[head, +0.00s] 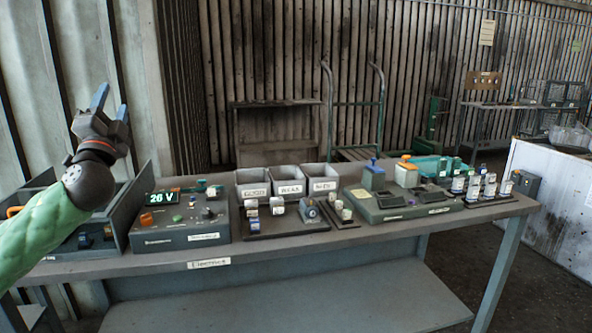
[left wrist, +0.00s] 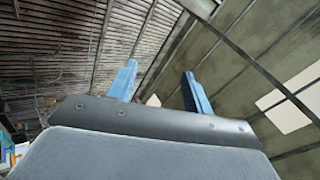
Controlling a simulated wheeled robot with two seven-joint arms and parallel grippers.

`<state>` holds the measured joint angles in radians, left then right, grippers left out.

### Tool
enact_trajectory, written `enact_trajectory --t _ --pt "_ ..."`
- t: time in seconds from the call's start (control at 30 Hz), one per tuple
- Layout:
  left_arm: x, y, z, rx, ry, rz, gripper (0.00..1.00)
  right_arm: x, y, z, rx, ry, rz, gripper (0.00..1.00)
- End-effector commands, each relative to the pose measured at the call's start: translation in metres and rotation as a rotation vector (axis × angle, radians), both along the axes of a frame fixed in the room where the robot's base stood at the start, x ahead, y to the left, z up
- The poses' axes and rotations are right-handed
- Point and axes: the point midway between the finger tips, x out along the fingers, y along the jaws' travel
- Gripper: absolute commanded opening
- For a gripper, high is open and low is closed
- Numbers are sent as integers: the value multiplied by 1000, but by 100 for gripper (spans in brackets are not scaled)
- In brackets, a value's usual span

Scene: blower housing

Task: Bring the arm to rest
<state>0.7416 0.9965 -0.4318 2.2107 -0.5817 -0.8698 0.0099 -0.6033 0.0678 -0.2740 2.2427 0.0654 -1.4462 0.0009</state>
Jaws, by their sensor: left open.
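My left arm comes in from the left of the head view in a green sleeve. My left gripper (head: 110,102) is raised above the left end of the workbench, with its blue fingers pointing up. The fingers are apart with nothing between them. In the left wrist view the same gripper (left wrist: 160,85) shows its two blue fingers apart against the wall and ceiling. It touches nothing that I can see. My right gripper is in neither view.
The workbench (head: 270,252) holds a power unit (head: 180,225) reading 26 V, three labelled grey bins (head: 288,180), a green-grey device (head: 400,203) and several small bottles at right. An open grey case (head: 120,215) stands below my left gripper. A white cabinet (head: 556,205) is at right.

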Motion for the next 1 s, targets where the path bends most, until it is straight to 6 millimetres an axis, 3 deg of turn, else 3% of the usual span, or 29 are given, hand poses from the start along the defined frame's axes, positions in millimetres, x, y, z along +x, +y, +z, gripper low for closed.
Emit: enact_trajectory --t 0.23,0.5,0.7,1.0 --pt "10 -11 -142 -440 366 52 51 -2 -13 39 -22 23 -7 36" --pt "-23 -54 -290 -728 755 83 51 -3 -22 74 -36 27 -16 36" --pt "-65 -94 -376 -872 993 76 51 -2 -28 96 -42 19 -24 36" --pt "-137 -154 -468 -1053 1248 21 51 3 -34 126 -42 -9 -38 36"
